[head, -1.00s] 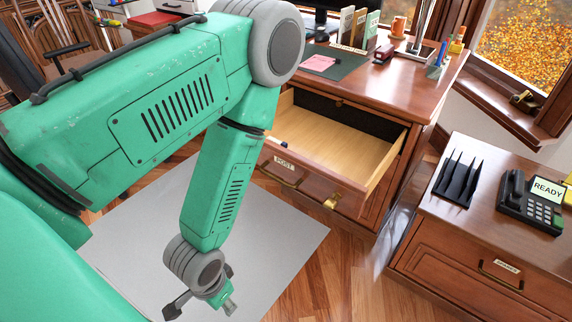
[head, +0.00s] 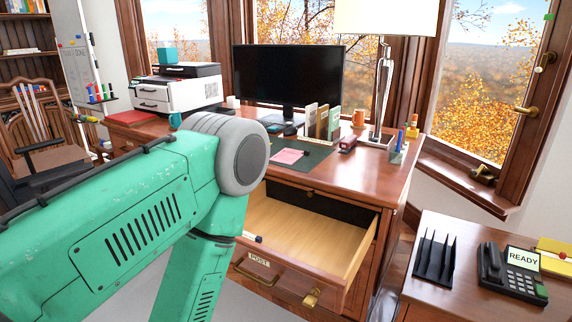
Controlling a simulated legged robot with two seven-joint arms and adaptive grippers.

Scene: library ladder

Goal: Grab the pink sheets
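The pink sheets (head: 287,156) lie flat on a dark green desk mat (head: 312,158) on the wooden desk, with a small dark item at their right end. My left arm comes in from the left and bends down in front of the desk. Its gripper is below the picture's edge, so its state is hidden. My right arm and gripper are not in view.
An open drawer (head: 359,259) labelled POST juts out below the desk top. A monitor (head: 288,77), a file rack, a red stapler (head: 348,144) and a lamp (head: 384,80) stand around the mat. A phone (head: 512,272) sits on the right cabinet.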

